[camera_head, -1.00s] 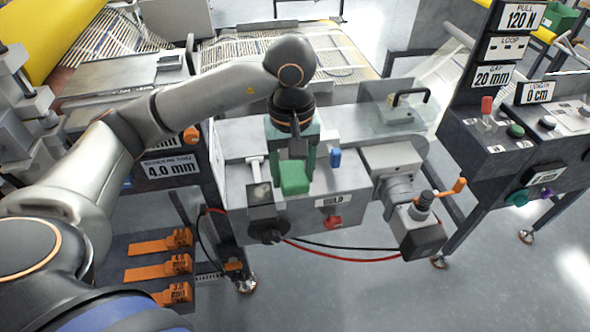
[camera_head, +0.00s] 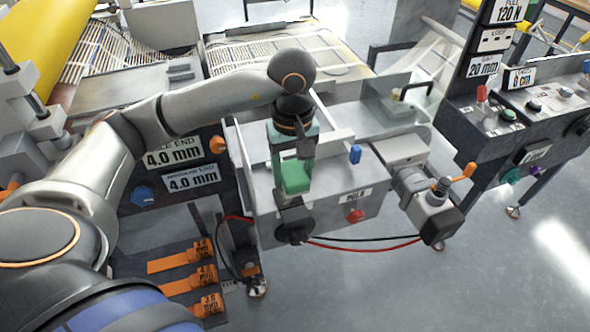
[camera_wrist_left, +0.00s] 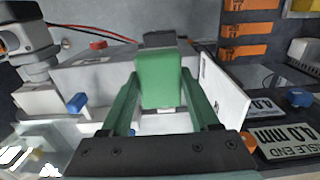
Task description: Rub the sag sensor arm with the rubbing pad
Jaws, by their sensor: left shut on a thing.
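My left gripper (camera_head: 291,166) points down over the grey bench unit, its green fingers shut on a green block, which I take for the rubbing pad (camera_head: 297,179). The pad also fills the middle of the left wrist view (camera_wrist_left: 160,80). Just below the pad in the head view is a dark block with a round black knob (camera_head: 294,234). The pad overlaps this block; I cannot tell whether they touch. No part is clearly labelled as the sag sensor arm, and the pad and gripper hide some of this area. My right gripper is out of view.
The bench unit's front (camera_head: 335,208) carries a red knob (camera_head: 355,216); a blue knob (camera_head: 355,154) is above it. A grey motor with an orange handle (camera_head: 437,192) juts out at right. Orange tagged parts (camera_head: 190,275) lie lower left. A control console (camera_head: 500,115) stands right.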

